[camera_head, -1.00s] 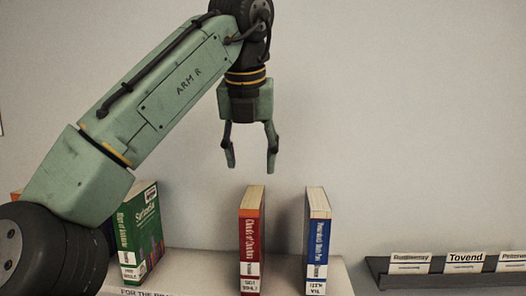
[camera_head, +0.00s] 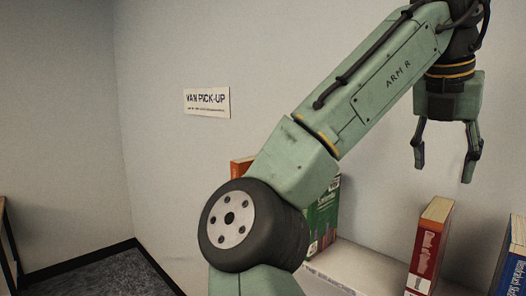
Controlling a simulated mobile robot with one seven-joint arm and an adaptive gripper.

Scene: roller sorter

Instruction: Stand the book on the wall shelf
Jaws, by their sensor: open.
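My gripper (camera_head: 443,174) is open and empty, with its fingers pointing down above and apart from the red book. A green book (camera_head: 322,222) stands at the left of the shelf, partly hidden behind my arm.
An orange thing (camera_head: 240,167), perhaps another book, shows behind my arm. A "VAN PICK-UP" sign (camera_head: 207,102) is on the wall. Dark carpet (camera_head: 100,273) and a furniture edge (camera_head: 8,240) lie at lower left.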

